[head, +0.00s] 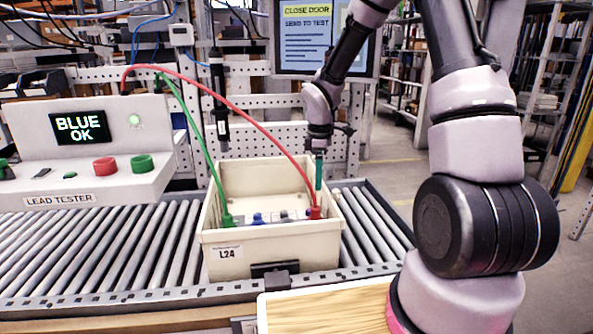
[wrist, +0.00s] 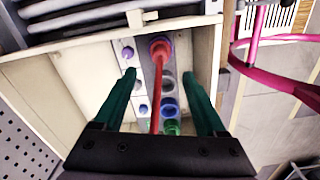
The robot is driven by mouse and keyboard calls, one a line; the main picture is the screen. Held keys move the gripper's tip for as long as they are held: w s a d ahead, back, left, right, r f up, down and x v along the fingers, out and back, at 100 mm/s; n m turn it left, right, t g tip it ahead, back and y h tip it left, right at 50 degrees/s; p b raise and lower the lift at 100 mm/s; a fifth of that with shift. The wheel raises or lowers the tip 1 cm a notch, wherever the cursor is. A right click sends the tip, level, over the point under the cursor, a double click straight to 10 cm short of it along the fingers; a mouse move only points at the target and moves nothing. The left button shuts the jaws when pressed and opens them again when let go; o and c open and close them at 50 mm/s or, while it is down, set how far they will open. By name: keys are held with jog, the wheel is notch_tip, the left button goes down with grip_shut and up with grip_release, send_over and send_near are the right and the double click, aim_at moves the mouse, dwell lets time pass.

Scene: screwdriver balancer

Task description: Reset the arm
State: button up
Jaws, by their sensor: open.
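The red plug (head: 315,212) sits inside the bin below the gripper. In the wrist view the red plug (wrist: 160,50) lies just beyond the fingertips, and its red lead runs back between the fingers. A green plug (head: 227,219) stands at the bin's left. Blue (wrist: 168,107) and green (wrist: 172,127) sockets or plugs show between the fingers.
The lead tester (head: 85,160) at left reads BLUE OK. The red lead (head: 240,108) arches from it to the bin, beside the green lead (head: 190,122). A dark screwdriver (head: 218,97) hangs behind the bin. A screen (head: 313,35) reads CLOSE DOOR. Rollers (head: 100,245) flank the bin.

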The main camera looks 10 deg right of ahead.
jog(key=s+d+r+m+t, duration=0.2)
jog(key=s+r+m, duration=0.25)
jog(key=r, duration=0.45)
jog(key=s+d+r+m+t, duration=0.15)
jog(key=s+r+m, duration=0.3)
jog(key=r, duration=0.45)
jog(key=s+d+r+m+t+y, duration=0.1)
jog(key=s+r+m+t+y, duration=0.1)
jog(key=s+r+m, duration=0.8)
jog(key=s+t, duration=0.1)
jog(key=s, duration=0.2)
jog(key=shift+d+r, duration=0.25)
jog(key=shift+d, duration=0.1)
jog(key=shift+s, duration=0.1)
